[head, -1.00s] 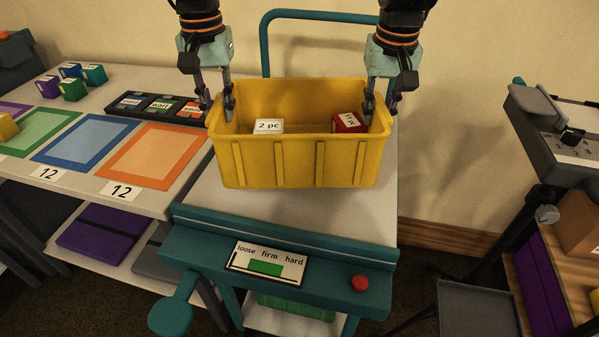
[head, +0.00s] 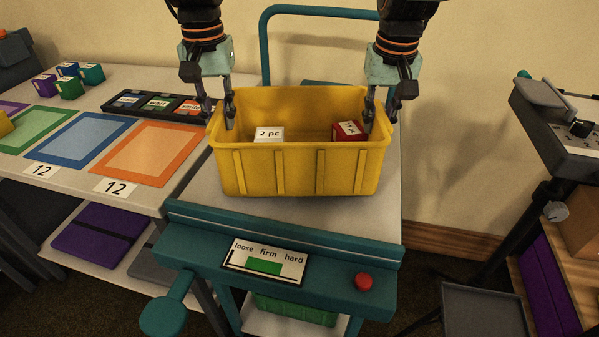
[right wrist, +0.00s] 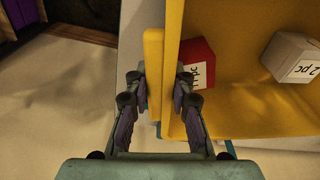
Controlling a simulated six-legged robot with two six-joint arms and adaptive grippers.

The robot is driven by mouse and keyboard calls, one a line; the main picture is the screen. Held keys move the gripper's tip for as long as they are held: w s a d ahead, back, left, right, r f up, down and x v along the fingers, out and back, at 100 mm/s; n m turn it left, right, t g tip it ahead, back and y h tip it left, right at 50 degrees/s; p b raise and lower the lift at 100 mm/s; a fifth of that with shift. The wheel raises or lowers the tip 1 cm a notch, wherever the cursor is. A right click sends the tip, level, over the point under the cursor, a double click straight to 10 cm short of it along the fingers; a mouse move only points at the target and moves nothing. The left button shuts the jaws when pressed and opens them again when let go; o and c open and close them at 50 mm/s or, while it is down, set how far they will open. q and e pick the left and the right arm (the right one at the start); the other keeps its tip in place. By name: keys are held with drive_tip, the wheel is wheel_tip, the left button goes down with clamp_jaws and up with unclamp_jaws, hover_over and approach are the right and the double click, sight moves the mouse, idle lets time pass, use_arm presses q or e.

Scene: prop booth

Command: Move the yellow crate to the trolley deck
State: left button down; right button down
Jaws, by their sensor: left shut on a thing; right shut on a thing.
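The yellow crate (head: 300,172) is upright over the pale deck (head: 207,188) of a teal-framed trolley. I cannot tell whether its base touches the deck. Inside it are a white block labelled "2 pc" (head: 269,134) and a red block (head: 348,131) with a white label. My left gripper (head: 218,118) is shut on the crate's left end wall. My right gripper (head: 380,118) is shut on its right end wall. In the right wrist view, the right fingers straddle the crate's yellow wall (right wrist: 154,70), with the red block (right wrist: 196,62) just inside.
A table with coloured mats (head: 150,152), small cubes (head: 68,88) and a dark labelled tray (head: 160,104) adjoins at the left. A gauge card (head: 265,262) and red button (head: 364,282) are on the trolley's front. A grey device (head: 565,125) stands at the right.

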use_arm(q)
drive_tip(key=shift+w+a+f+b, duration=0.1)
drive_tip(key=shift+w+f+b, duration=0.05)
drive_tip(key=shift+f+b, duration=0.4)
use_arm(e)
drive_tip(key=shift+w+d+f, duration=0.15)
drive_tip(key=shift+f, duration=0.55)
use_arm(q)
drive_tip(key=shift+f, duration=0.35)
use_arm(e)
drive_tip(key=shift+f, duration=0.25)
use_arm(q)
drive_tip(key=c, duration=1.4)
unclamp_jaws()
use_arm(e)
drive_tip(key=c, duration=1.4)
unclamp_jaws()
drive_tip(key=shift+r, duration=0.1)
use_arm(q)
drive_tip(key=shift+o, duration=1.2)
use_arm(e)
drive_tip(key=shift+o, duration=1.2)
drive_tip(key=r, duration=0.4)
drive_tip(key=s+r, duration=0.1)
drive_tip(key=r, duration=0.7)
drive_tip(key=shift+s, duration=0.3)
use_arm(q)
wheel_tip(320, 180, up, 12)
